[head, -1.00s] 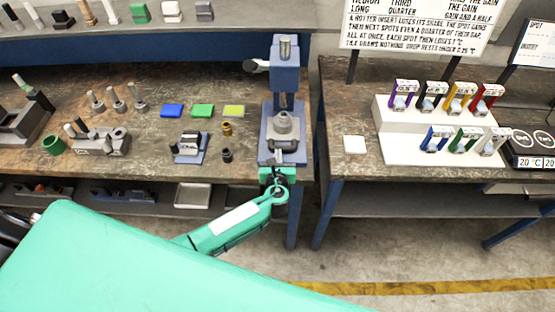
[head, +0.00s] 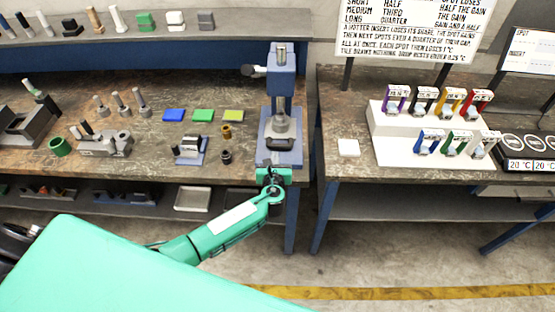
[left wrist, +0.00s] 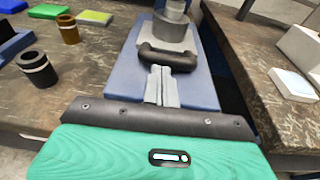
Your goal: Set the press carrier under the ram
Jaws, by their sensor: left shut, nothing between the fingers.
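The blue press (head: 281,70) stands at the right end of the left bench, with its ram (head: 281,103) pointing down. The grey press carrier (head: 282,130) sits on the blue press base (head: 296,157), in line below the ram, with a round grey part on top. In the left wrist view the carrier (left wrist: 168,35) has a dark rounded handle (left wrist: 168,57) facing me. My left gripper (left wrist: 161,80) is shut and empty, its tips right at the handle's near side; whether they touch it I cannot tell. My right gripper is not in view.
A gap separates this bench from the right bench (head: 345,170), which bears a white rack (head: 388,150).

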